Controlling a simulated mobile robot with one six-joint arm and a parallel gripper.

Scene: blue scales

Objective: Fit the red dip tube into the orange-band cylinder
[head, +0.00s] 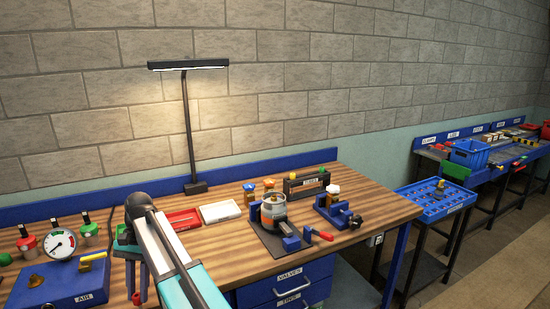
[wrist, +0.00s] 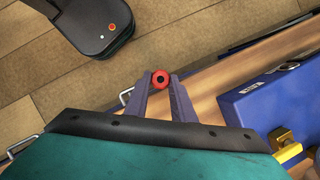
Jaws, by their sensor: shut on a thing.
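My gripper (wrist: 160,84) is shut on the red dip tube (wrist: 160,77). In the wrist view the tube shows end-on as a red ring with a dark centre, between the two purple fingertips. In the head view my gripper (head: 137,294) points down at the near left of the bench, with a small bit of red at its tips; most of the tube is hidden. The orange-band cylinder (head: 273,215) stands upright in a blue clamp on a dark mat, well right of my gripper. It is grey with an orange band.
A red tray (head: 183,220) and a white tray (head: 220,212) lie between my arm and the cylinder. A blue box (head: 58,284) with a gauge (head: 60,243) stands at the left. A second blue fixture (head: 333,214) stands right of the cylinder. A lamp (head: 188,130) rises behind.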

